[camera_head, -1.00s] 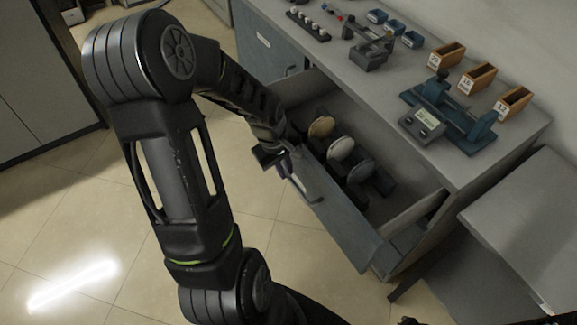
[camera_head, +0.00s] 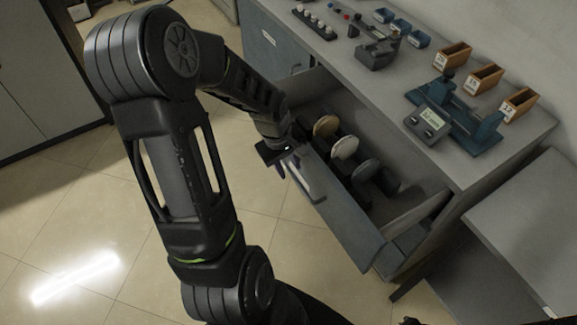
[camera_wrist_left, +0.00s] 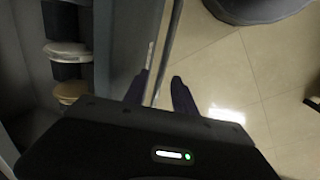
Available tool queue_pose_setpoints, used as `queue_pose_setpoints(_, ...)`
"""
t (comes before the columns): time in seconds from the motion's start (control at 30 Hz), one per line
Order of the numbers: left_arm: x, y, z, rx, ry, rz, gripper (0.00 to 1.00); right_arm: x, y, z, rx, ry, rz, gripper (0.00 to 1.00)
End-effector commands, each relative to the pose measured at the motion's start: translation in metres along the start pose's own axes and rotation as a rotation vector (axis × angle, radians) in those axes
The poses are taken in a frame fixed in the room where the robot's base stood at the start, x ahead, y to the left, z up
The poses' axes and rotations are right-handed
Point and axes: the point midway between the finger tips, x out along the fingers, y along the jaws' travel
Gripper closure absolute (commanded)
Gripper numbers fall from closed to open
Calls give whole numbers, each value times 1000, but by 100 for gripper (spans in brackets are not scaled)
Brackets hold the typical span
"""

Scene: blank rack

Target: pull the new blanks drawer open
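The drawer (camera_head: 345,222) of the grey cabinet stands pulled out, its blue-grey front facing lower left. Inside is a row of round blanks, tan (camera_head: 326,126) and pale (camera_head: 344,148) ones among them. A light bar handle (camera_head: 303,182) runs along the front; it also shows in the left wrist view (camera_wrist_left: 171,42). My left gripper (camera_head: 279,168) is just outside the drawer front, by the handle. In the wrist view its two dark fingers (camera_wrist_left: 160,92) are spread, with the bar between them and gaps showing.
The cabinet top (camera_head: 385,95) carries a blue device with a display (camera_head: 428,120), orange bins (camera_head: 485,79) and small blue bins (camera_head: 401,27). A grey table (camera_head: 520,215) stands at right. The tiled floor (camera_head: 80,215) left of the drawer is clear.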

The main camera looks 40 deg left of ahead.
Motion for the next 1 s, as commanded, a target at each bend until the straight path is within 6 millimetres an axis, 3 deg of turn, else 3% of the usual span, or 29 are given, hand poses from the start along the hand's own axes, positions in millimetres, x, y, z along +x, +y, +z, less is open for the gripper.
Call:
queue_pose_setpoints(0.43, -65, 0, 0, -1, 2, 2, 67, 1, 0, 0, 0, 0, 0, 100)
queue_pose_setpoints(1.0, -71, 0, 0, 0, 0, 0, 67, 1, 0, 0, 0, 0, 0, 100)
